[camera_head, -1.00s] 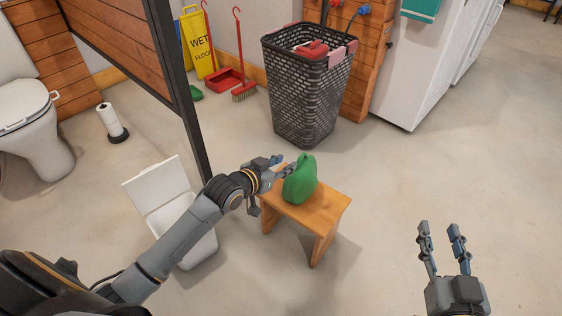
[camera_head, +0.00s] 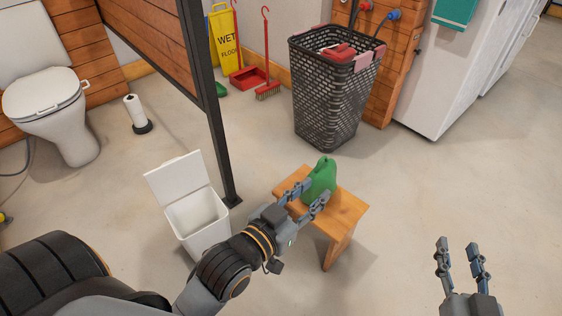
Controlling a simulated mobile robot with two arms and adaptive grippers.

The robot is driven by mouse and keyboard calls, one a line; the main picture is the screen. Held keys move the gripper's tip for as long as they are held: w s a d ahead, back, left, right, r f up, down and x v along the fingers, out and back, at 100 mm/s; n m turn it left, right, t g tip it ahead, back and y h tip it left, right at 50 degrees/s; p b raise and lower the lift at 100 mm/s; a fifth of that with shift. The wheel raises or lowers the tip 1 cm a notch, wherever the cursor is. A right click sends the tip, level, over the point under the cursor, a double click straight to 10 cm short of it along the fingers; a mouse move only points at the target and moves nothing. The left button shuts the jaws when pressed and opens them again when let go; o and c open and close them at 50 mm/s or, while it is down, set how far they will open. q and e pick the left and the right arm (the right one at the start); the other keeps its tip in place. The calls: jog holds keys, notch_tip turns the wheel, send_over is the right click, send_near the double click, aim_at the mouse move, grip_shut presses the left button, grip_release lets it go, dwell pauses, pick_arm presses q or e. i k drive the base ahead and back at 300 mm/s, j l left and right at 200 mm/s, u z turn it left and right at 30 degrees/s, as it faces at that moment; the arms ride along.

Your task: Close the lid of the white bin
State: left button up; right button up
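The white bin (camera_head: 204,242) stands on the floor left of the wooden stool. Its lid (camera_head: 180,182) is raised and leans back, so the empty-looking inside shows. My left gripper (camera_head: 304,198) is over the stool, right of the bin, with its two fingers spread apart. The fingertips are near the lower part of a green jug; I cannot tell whether they touch it. My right gripper (camera_head: 460,250) is at the lower right over bare floor, its fingers apart and nothing between them.
The green jug (camera_head: 323,178) stands on the wooden stool (camera_head: 345,213). A dark post (camera_head: 218,150) of the partition rises just behind the bin. A black laundry basket (camera_head: 328,105) stands further back. The floor at the right is clear.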

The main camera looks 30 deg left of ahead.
aim_at(177, 178)
jog(key=u, duration=1.75)
